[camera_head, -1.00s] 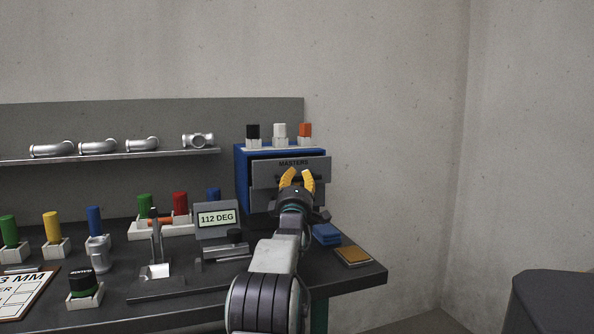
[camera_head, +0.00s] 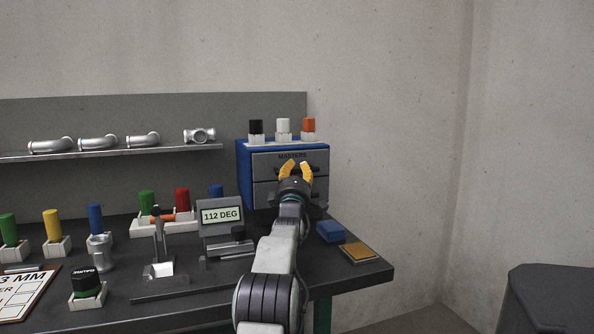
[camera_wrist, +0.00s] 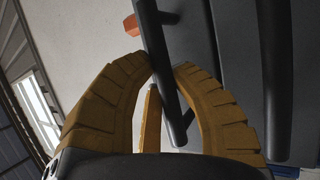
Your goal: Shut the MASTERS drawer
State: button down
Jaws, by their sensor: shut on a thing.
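The MASTERS drawer (camera_head: 318,159) is the upper grey drawer of the blue cabinet (camera_head: 243,165) at the back right of the bench. Its front now sits about flush with the lower drawer front (camera_head: 263,195). My gripper (camera_head: 297,167) is in front of it, with its yellow fingers shut on the dark bar handle. In the wrist view the handle (camera_wrist: 160,60) runs between the two fingertips of my gripper (camera_wrist: 165,72). The fingers and wrist hide the middle of the drawer fronts.
Black, white and orange plugs stand on the cabinet top. The gauge reading 112 DEG (camera_head: 221,216) stands left of my arm. A blue block (camera_head: 330,232) and an orange-topped pad (camera_head: 359,252) lie to the right, near the bench edge.

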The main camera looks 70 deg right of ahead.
jog(key=shift+w+f, duration=0.15)
jog(key=c, duration=1.3)
grip_release()
jog(key=shift+w, duration=0.1)
jog(key=shift+o, duration=1.4)
jog(key=shift+a, duration=0.1)
jog(key=v, duration=1.1)
jog(key=shift+s+a, duration=0.2)
jog(key=shift+a, duration=0.15)
jog(key=shift+f, duration=0.1)
